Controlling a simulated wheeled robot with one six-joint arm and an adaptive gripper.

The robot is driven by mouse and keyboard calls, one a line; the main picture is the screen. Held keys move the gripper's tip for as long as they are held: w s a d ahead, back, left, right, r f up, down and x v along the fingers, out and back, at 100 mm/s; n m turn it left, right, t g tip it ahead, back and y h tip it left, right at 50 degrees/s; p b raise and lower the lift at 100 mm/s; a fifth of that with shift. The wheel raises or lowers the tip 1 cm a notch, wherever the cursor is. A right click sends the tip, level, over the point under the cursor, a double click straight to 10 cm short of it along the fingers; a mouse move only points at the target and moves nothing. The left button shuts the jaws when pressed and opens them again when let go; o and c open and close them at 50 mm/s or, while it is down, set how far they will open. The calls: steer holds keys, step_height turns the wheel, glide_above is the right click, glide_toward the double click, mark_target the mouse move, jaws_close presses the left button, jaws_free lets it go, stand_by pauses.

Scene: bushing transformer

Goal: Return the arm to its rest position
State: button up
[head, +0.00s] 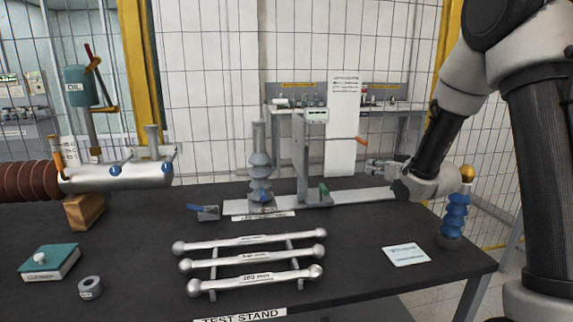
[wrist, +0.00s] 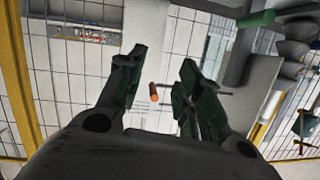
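My arm (head: 437,140) reaches in from the right over the dark bench. My gripper (head: 372,170) is at the right of the grey measuring stand (head: 301,160), pointing left, above the light base strip. In the wrist view my gripper (wrist: 166,65) has its two fingers spread apart with nothing held between them. An orange tip (wrist: 153,92) shows in the gap, and whether it is near or far from the fingers is unclear.
A blue bushing with a gold top (head: 455,218) stands just right of my gripper, by the bench edge. A grey-blue bushing (head: 260,178) stands left of the stand. Silver bars (head: 250,261) lie in front, and a white card (head: 406,255) lies at front right.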

steer(key=s+d+f+g+h, duration=0.35)
steer(key=s+f+g, duration=0.2)
steer(key=f, duration=0.25)
steer(key=s+d+g, duration=0.3)
steer(key=s, duration=0.6)
steer(key=s+r+g, duration=0.1)
steer(key=s+r, duration=0.6)
steer(key=s, duration=0.6)
steer(key=s+r+m, duration=0.1)
steer(key=s+r, duration=0.7)
steer(key=s, duration=0.6)
steer(key=shift+d+m+g, duration=0.3)
steer(key=shift+g, duration=0.05)
steer(key=shift+h, duration=0.25)
